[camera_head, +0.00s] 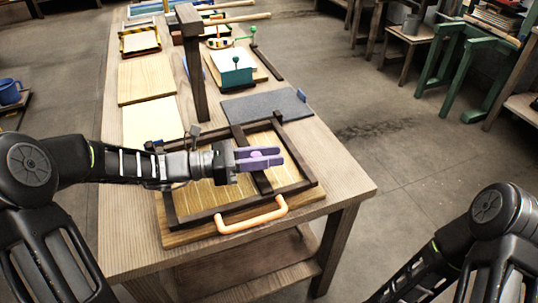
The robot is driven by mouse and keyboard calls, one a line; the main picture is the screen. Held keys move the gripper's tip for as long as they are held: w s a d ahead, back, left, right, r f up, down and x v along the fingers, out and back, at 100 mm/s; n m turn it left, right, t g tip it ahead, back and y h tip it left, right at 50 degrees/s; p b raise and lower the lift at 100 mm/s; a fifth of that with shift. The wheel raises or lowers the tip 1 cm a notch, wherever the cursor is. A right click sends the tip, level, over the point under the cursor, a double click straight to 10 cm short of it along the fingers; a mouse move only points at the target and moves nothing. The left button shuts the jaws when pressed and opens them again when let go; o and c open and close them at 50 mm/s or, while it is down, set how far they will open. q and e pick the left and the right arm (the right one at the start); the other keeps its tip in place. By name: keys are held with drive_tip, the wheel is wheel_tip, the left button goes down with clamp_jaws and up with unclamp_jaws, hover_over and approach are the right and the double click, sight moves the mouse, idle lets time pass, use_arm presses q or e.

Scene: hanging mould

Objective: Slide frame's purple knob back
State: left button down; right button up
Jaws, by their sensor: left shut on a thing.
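The dark wooden frame (192,217) lies on the table near its front edge, with yellowish panels and a dark middle bar (262,181). An orange handle (252,217) is on its near side. The purple knob (257,154) is at the middle bar, between the purple fingers of my left gripper (261,159). My left gripper reaches in from the left above the frame and is shut on the knob. The fingers hide part of the knob and the bar below. My right arm shows at the lower right, but its gripper is out of view.
A dark grey slab (265,106) lies just behind the frame. A dark wooden post (194,75) stands behind it to the left. Pale boards (146,78) lie along the left, and a teal block (233,67) stands farther back.

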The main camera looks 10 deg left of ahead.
use_arm(q)
drive_tip(key=shift+d, duration=0.1)
drive_tip(key=x, duration=0.2)
drive_tip(key=w+x, duration=0.1)
drive_tip(key=x, duration=0.5)
drive_tip(key=shift+w, duration=0.45)
drive_tip(key=shift+r, duration=0.1)
drive_tip(key=c, duration=1.1)
unclamp_jaws()
drive_tip(key=shift+v, duration=4)
